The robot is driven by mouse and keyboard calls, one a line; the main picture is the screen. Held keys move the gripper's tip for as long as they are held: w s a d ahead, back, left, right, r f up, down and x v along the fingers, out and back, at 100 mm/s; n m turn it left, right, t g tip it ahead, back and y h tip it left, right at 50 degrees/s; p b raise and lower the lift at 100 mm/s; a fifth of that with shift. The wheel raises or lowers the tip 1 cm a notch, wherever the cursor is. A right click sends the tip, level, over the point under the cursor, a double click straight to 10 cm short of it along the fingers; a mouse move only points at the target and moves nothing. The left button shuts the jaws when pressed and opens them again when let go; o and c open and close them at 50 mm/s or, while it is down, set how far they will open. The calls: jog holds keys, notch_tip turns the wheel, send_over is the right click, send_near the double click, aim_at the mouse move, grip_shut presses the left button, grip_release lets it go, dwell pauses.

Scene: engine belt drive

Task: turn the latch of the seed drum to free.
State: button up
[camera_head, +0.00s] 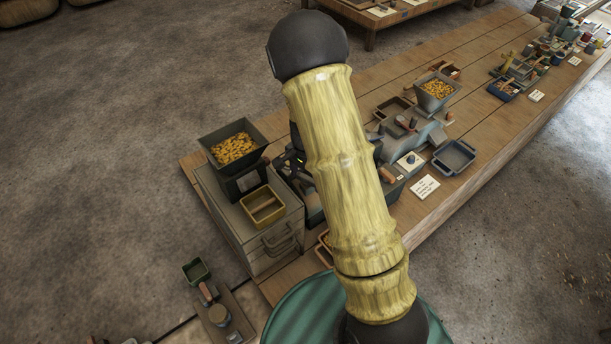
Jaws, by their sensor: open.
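My yellow arm link with dark joints crosses the middle of the view and covers part of the bench. A dark jointed part, which looks like my gripper (288,163), shows at the link's left edge, mostly hidden behind it. It is over the bench, just right of the grey cabinet. I cannot make out its fingertips or anything between them. I cannot pick out the seed drum or its latch for certain. A dark hopper of yellow seeds (236,149) stands on the cabinet, left of the gripper.
The grey cabinet (234,219) bears an ochre tray (264,207). Right of my arm are a grey machine with a seed hopper (436,91), a blue-grey tray (455,157) and a white card (424,187). A green round surface (292,322) is at the bottom. Floor is clear at the left.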

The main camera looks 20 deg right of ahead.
jog(key=shift+w+d+r+p, duration=0.1)
jog(key=shift+w+r+p, duration=0.35)
jog(key=shift+r, duration=0.2)
jog(key=shift+w+d+r+p, duration=0.1)
jog(key=shift+w+r+p, duration=0.3)
jog(key=shift+r, duration=0.2)
jog(key=shift+s+r, duration=0.1)
jog(key=shift+r, duration=0.15)
jog(key=shift+s+r+p, duration=0.6)
jog(key=shift+s+r, duration=0.05)
jog(key=shift+w+a+r+p, duration=0.1)
jog(key=shift+w+r+p, duration=0.15)
jog(key=shift+p, duration=0.1)
jog(key=shift+s+r+p, duration=0.2)
jog(key=shift+r+p, duration=0.4)
jog(key=shift+r, duration=0.1)
notch_tip(320, 180, up, 14)
jog(key=p, duration=1.1)
jog(key=shift+f, duration=0.2)
jog(key=shift+r, duration=0.1)
notch_tip(320, 180, up, 17)
jog(key=b, duration=0.5)
jog(key=shift+w, duration=0.15)
